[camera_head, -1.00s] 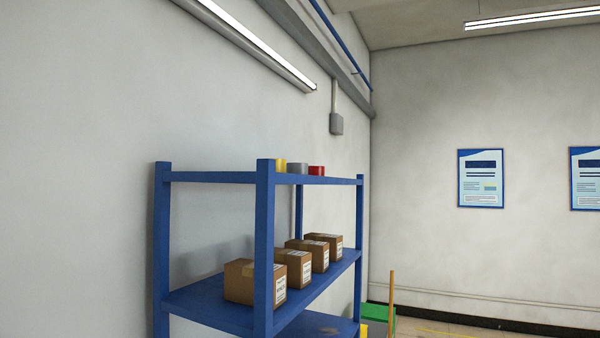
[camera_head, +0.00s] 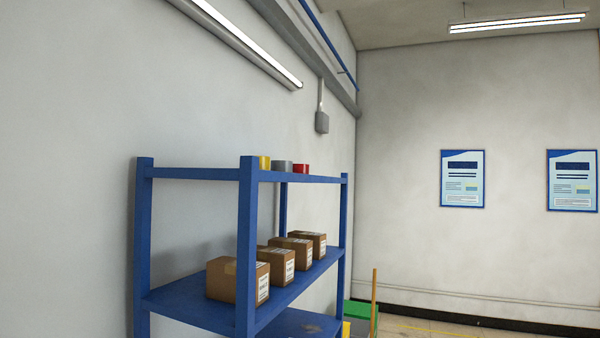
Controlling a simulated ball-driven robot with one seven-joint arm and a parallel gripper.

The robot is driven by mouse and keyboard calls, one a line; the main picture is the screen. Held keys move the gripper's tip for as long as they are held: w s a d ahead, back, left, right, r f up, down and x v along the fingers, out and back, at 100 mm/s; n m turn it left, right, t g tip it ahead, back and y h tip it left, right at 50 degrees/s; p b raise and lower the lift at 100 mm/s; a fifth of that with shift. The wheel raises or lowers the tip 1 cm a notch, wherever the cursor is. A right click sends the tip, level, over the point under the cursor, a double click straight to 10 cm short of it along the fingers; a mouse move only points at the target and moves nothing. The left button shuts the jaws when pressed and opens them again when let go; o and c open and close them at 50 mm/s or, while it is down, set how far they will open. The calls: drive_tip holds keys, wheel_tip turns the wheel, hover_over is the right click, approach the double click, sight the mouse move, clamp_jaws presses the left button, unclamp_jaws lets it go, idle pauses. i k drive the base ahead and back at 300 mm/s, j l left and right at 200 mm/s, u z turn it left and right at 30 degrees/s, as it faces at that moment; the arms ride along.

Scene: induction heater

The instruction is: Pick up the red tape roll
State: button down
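The red tape roll (camera_head: 301,169) sits on the top shelf of the blue shelving rack (camera_head: 247,230), toward its far end. A grey roll (camera_head: 282,167) is just left of it, and a yellow roll (camera_head: 264,162) is further left, partly behind the near corner post. The lower part of each roll is hidden by the shelf edge. My gripper does not show in this view, and the rack stands some way off.
Several cardboard boxes (camera_head: 238,280) stand in a row on the middle shelf. The rack is close to the left wall. A green item (camera_head: 360,309) and a thin wooden pole (camera_head: 375,295) stand beyond it. The space right of the rack looks open.

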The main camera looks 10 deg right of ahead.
sight(298, 168)
drive_tip(key=i+l, duration=0.3)
drive_tip(key=l, duration=0.15)
drive_tip(key=i+l, duration=0.3)
drive_tip(key=i+l+u, duration=0.1)
drive_tip(key=i+l, duration=0.2)
drive_tip(key=l, duration=0.25)
drive_tip(key=i+l, duration=0.3)
drive_tip(key=l, duration=0.15)
drive_tip(key=i+l, duration=0.25)
drive_tip(key=i, duration=0.2)
drive_tip(key=i+l+u, duration=0.1)
drive_tip(key=i+l, duration=0.15)
drive_tip(key=i, duration=0.25)
drive_tip(key=i+l, duration=0.3)
drive_tip(key=i, duration=0.15)
